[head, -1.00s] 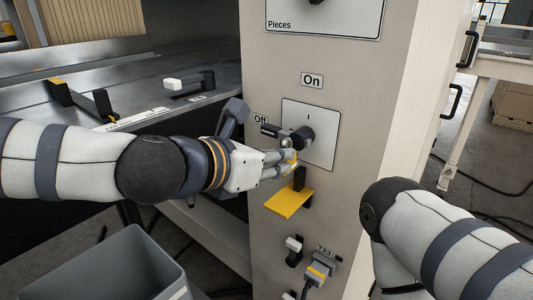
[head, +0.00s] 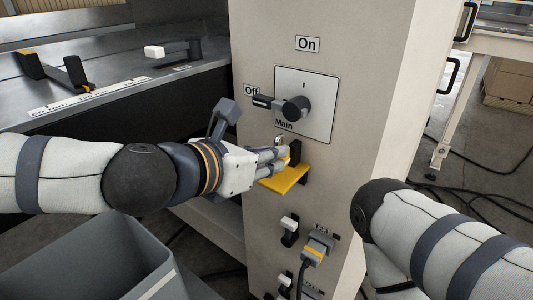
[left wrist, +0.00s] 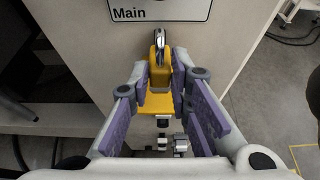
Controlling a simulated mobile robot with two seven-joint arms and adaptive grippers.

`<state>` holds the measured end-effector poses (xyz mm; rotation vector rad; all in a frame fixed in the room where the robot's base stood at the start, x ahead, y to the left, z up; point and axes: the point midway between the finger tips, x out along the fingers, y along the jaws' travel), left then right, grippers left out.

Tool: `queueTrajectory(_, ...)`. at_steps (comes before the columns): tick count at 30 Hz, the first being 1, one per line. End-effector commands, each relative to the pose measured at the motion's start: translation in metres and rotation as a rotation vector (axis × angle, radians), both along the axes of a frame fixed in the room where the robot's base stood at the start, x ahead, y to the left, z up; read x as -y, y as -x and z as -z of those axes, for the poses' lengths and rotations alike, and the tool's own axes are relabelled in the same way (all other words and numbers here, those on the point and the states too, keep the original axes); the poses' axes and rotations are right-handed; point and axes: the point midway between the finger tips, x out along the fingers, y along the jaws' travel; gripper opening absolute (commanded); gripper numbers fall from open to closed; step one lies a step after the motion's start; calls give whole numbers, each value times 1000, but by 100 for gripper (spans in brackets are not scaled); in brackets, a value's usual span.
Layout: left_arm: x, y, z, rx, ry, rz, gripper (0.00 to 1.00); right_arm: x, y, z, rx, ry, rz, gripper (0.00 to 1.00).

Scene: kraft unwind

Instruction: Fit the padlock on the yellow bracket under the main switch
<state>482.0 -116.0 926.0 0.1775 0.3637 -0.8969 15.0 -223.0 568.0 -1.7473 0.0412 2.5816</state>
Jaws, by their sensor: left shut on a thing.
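My left gripper (head: 283,154) is shut on the padlock, which has a yellow body and a silver shackle. The padlock shows best in the left wrist view (left wrist: 158,72), upright between the fingers, with its shackle up. The yellow bracket (head: 283,181) sticks out from the cabinet front below the main switch, with a dark upright piece at its back. In the left wrist view the bracket (left wrist: 158,118) lies just below the padlock; I cannot tell whether they touch. The main switch (head: 296,108) has its handle pointing left to Off. My right gripper is out of view.
The pale cabinet (head: 370,125) fills the middle. Plugs and sockets (head: 316,249) sit below the bracket. A grey bin (head: 95,265) stands at lower left, and a dark metal bench (head: 110,75) lies behind my left arm. Cables lie on the floor at right.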

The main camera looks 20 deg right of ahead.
Motion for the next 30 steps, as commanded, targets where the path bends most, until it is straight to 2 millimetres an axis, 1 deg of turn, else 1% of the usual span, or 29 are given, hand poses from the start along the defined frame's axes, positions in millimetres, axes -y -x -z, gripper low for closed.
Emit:
queueTrajectory(8, 0, 0, 0, 1, 1, 0, 0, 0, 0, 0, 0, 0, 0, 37)
queueTrajectory(30, -1, 1, 6, -1, 1, 0, 0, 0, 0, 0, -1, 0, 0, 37)
